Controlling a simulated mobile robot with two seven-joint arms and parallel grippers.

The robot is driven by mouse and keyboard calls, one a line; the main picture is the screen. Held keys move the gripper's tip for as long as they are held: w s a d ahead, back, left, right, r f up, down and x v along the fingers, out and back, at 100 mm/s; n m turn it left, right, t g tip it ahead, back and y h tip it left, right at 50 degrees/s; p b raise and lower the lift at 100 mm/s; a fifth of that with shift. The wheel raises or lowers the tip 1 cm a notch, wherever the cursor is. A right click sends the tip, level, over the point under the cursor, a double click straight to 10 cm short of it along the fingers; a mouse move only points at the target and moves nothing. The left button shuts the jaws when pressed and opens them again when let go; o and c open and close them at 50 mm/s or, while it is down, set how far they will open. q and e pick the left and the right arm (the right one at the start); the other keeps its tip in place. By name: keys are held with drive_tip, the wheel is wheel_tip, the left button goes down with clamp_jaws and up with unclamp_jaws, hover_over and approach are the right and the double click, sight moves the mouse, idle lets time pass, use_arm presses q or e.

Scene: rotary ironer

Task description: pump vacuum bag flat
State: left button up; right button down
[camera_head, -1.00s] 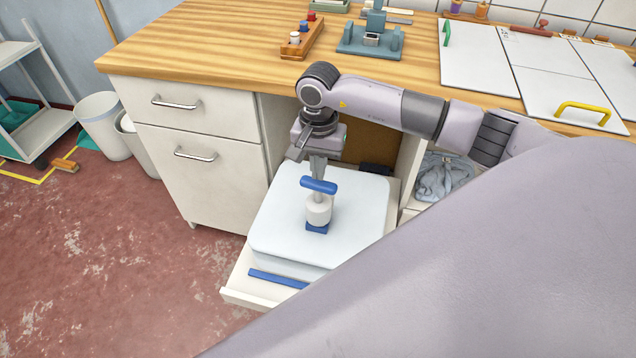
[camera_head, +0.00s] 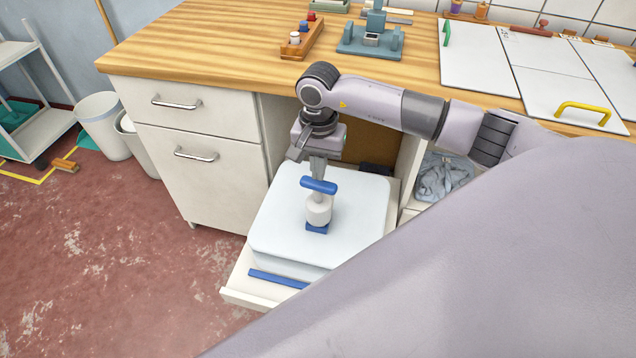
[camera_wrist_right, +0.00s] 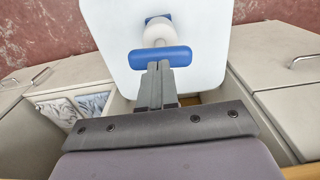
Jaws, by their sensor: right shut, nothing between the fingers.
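The vacuum bag (camera_head: 275,225) is a pale, thick, rounded square slab lying on a pulled-out white shelf (camera_head: 238,287). A pump with a white body (camera_head: 319,210) and a blue bar handle (camera_head: 318,185) stands upright on it; its blue foot (camera_head: 317,227) rests on the bag. My right gripper (camera_head: 317,174) is shut and empty, pointing down, with its fingertips at the handle. In the right wrist view the fingertips (camera_wrist_right: 158,68) meet the near edge of the blue handle (camera_wrist_right: 160,56); whether they press on it I cannot tell. My left gripper is not in view.
A wooden worktop (camera_head: 220,45) stands above and behind, over a drawer cabinet (camera_head: 195,150). A blue strip (camera_head: 277,279) lies along the shelf front. A grey-blue cloth (camera_head: 440,178) lies in the compartment to the right. My arm hides the lower right.

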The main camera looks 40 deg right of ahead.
sight(319, 189)
drive_tip(key=shift+f, duration=0.15)
drive_tip(key=shift+f+b, duration=1.6)
drive_tip(key=shift+f, duration=0.1)
drive_tip(key=shift+f+b, duration=0.45)
drive_tip(key=shift+f, duration=0.05)
drive_tip(key=shift+f+b, duration=0.7)
drive_tip(key=shift+f, duration=0.15)
drive_tip(key=shift+f+b, duration=0.3)
drive_tip(key=shift+f, duration=0.05)
drive_tip(key=shift+r, duration=0.1)
